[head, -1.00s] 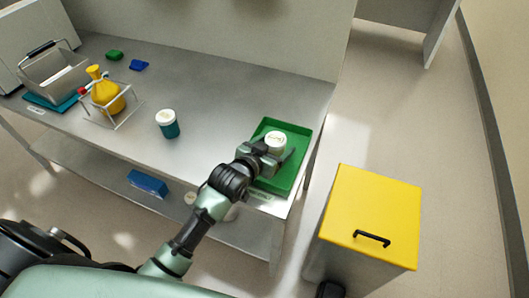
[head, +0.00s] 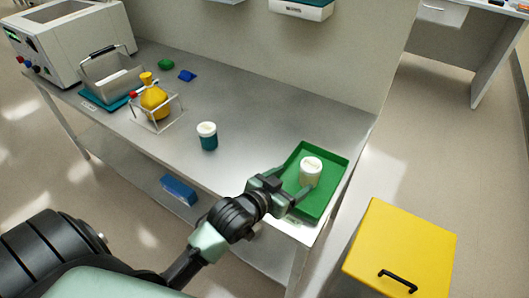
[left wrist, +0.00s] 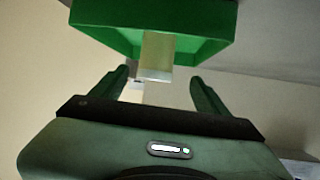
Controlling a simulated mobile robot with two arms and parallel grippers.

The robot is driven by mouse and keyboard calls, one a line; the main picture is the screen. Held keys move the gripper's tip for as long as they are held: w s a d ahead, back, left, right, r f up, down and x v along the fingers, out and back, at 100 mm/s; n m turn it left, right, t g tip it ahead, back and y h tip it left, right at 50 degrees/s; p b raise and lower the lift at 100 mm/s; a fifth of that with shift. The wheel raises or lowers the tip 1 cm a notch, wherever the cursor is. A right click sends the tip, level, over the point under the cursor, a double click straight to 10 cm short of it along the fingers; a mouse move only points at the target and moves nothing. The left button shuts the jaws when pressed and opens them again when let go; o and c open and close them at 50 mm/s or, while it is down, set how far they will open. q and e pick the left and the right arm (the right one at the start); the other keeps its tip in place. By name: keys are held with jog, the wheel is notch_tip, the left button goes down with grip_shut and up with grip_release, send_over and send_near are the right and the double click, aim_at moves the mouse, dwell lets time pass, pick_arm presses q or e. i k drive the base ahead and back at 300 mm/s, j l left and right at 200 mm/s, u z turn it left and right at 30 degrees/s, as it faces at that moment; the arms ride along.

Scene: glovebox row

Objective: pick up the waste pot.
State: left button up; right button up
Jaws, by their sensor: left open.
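A cream pot (head: 311,172) with a white lid stands upright in a green tray (head: 336,158) at the right end of the bench. A teal pot (head: 208,141) with a white lid stands on the bare bench to the left. I cannot tell which is called the waste pot. My left gripper (head: 290,184) is open and empty at the near left side of the cream pot. In the left wrist view the cream pot (left wrist: 157,55) shows ahead between the open fingers, with the tray (left wrist: 100,12) above it in the picture. My right gripper is not in view.
A yellow flask (head: 155,101) in a wire stand, a grey rack (head: 110,78), and green (head: 166,64) and blue (head: 187,75) pieces are farther left. A yellow-topped bin (head: 405,245) stands right of the bench.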

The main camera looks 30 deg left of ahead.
aim_at(207, 133)
jog(key=u, duration=1.4)
